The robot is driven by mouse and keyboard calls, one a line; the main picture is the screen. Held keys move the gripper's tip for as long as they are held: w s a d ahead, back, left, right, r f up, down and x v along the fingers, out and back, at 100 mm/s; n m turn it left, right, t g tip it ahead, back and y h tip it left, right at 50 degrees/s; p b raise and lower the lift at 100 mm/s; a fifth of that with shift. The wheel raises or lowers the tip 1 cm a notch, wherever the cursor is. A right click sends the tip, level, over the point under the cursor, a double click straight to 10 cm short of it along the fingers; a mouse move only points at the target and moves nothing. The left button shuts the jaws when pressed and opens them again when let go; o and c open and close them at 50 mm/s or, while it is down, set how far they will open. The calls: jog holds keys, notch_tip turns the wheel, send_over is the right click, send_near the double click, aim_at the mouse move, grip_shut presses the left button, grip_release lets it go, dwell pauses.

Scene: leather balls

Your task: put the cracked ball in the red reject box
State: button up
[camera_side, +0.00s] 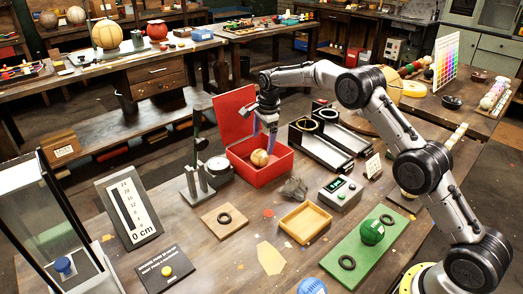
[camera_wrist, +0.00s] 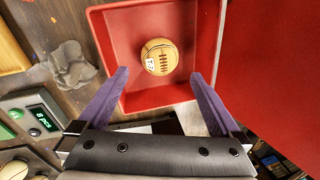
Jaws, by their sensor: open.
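The red reject box (camera_side: 262,172) stands open on the workbench in the side view, its lid (camera_side: 233,116) raised at the back. A tan ball (camera_side: 259,158) lies inside it. In the wrist view the ball (camera_wrist: 159,57) shows dark stitching and a small white label, resting on the floor of the red box (camera_wrist: 112,50). I cannot make out a crack on it. My gripper (camera_side: 264,130) is above the box. In the wrist view my gripper's purple fingers (camera_wrist: 158,85) are spread wide and empty, apart from the ball.
A green ball (camera_side: 372,232) sits on a green board (camera_side: 350,250) at the front right. A blue ball (camera_side: 312,287) is at the bottom edge. A wooden tray (camera_side: 305,222), grey crumpled cloth (camera_side: 293,189), counter (camera_side: 340,192) and black rails (camera_side: 320,146) stand near the box.

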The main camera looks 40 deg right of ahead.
aim_at(264, 158)
jog(key=s+a+r+n+t, duration=0.1)
jog(key=s+r+n, duration=0.2)
jog(key=s+r, duration=0.4)
jog(key=s+a+r+n, duration=0.2)
jog(key=s+r, duration=0.2)
jog(key=r, duration=0.6)
jog(key=s+a+r+n, duration=0.2)
jog(key=s+r+n, duration=0.3)
jog(key=s, duration=0.6)
jog(key=s+f+n, duration=0.2)
jog(key=s+n, duration=0.1)
jog(key=s, duration=0.5)
jog(key=s+a+f+n+t, duration=0.1)
jog(key=s+f+n, duration=0.1)
jog(key=s, duration=0.6)
jog(key=s+a+f+n+t, duration=0.1)
jog(key=s+n, duration=0.4)
jog(key=s, duration=0.4)
jog(key=shift+f, duration=0.4)
